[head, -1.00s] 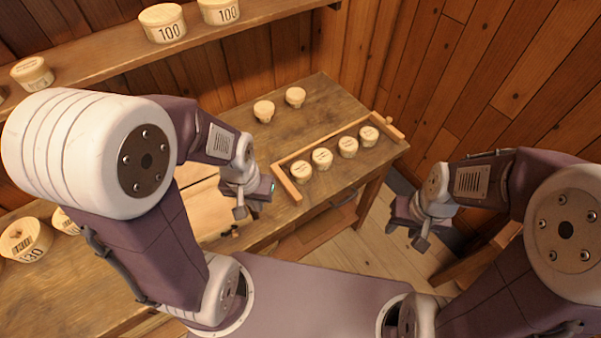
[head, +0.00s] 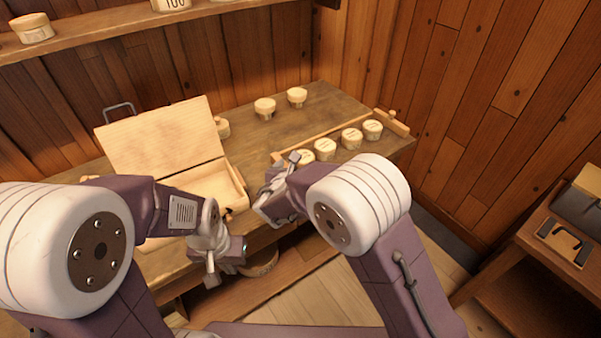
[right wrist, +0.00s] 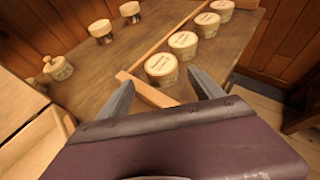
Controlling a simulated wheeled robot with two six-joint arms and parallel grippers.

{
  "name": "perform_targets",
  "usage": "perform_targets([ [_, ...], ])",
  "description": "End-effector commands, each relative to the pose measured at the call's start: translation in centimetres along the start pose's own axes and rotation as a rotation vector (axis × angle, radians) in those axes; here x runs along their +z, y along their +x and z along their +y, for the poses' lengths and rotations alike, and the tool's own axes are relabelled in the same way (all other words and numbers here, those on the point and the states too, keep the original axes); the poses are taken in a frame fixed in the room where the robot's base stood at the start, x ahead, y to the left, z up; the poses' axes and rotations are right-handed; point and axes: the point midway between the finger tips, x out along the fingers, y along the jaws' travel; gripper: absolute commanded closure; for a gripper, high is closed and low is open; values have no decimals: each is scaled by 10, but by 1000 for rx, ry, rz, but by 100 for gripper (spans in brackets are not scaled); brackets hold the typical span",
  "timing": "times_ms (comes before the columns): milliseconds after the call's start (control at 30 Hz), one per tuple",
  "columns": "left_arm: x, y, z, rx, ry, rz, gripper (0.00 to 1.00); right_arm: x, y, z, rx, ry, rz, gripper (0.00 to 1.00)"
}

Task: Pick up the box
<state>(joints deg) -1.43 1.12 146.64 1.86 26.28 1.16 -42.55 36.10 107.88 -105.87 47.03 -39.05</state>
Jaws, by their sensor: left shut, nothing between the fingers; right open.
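The box (head: 208,188) is a light wooden case on the workbench, its lid (head: 160,135) tilted up and back, with a metal handle (head: 118,110) at the lid's far edge. Its inside looks empty where it shows; my left arm hides its front left part. In the right wrist view its edge shows at the lower left (right wrist: 40,138). My left gripper (head: 212,275) is shut and empty, in front of the box and bench edge. My right gripper (head: 277,188) is just right of the box; in the right wrist view (right wrist: 165,88) its fingers are apart with nothing between them.
A shelf (head: 120,28) runs along the back wall. A side table (head: 545,235) stands at the right.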

Motion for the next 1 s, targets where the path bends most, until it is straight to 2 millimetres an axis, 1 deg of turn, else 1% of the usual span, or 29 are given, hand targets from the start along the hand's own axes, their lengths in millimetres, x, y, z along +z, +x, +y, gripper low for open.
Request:
perform_targets([
  [67,0,-3,0,0,0,0,100,2,8,-1,-2,1,1,24],
  [200,0,-4,0,0,0,0,100,2,30,-2,-4,3,1,24],
  [433,0,-5,0,0,0,0,100,1,43,-2,-3,3,1,24],
  [600,-1,-9,0,0,0,0,100,-2,74,-4,-5,4,2,24],
  [700,-1,-9,0,0,0,0,100,-2,87,-3,-5,5,1,24],
  [800,-1,-9,0,0,0,0,100,-2,90,-3,-3,5,2,24],
  [933,-1,-9,0,0,0,0,100,-2,90,-3,-3,4,2,24],
  [967,-1,-9,0,0,0,0,100,-2,90,-3,-3,4,2,27],
  [1000,-1,-9,0,0,0,0,100,-2,90,-3,-3,4,2,38],
])
